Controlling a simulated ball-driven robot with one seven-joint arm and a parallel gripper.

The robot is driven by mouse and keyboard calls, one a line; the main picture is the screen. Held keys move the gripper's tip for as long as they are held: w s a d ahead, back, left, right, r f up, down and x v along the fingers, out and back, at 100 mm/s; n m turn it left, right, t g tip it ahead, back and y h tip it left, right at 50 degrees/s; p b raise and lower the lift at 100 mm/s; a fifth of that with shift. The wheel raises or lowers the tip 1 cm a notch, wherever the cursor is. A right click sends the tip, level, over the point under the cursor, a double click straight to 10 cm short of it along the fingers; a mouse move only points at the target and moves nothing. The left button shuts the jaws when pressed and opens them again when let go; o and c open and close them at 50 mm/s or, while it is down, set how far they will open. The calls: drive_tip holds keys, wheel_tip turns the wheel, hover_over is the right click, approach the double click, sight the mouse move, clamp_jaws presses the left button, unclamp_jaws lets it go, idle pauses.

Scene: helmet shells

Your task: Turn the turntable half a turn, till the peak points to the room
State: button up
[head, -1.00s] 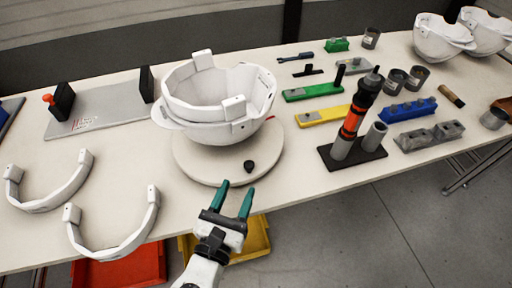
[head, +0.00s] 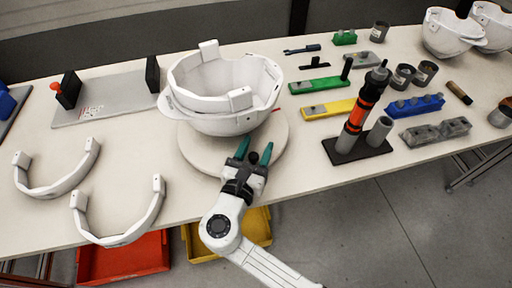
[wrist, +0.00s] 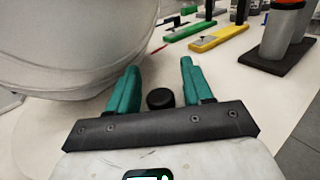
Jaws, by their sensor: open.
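The white helmet shell (head: 222,122) sits on the round cream turntable (head: 196,156). It also fills the left of the wrist view (wrist: 70,45). Its peak seems to be the lip at the left, though this is hard to tell. A small black knob (head: 253,158) stands at the turntable's front edge. My gripper (head: 254,148) is open, its two teal fingers over the turntable's front edge, one to each side of the knob. In the wrist view the knob (wrist: 160,98) lies between the fingers, apart from both.
Two white curved bands (head: 58,180) (head: 122,222) lie at the front left. A grey board (head: 105,97) with black uprights is behind them. A black stand (head: 358,151) with an orange-banded tool is to the right. Yellow (head: 328,108) and green (head: 318,85) blocks lie behind it.

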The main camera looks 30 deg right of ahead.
drive_tip(key=shift+c, duration=0.3)
clamp_jaws()
drive_tip(key=shift+r, duration=0.1)
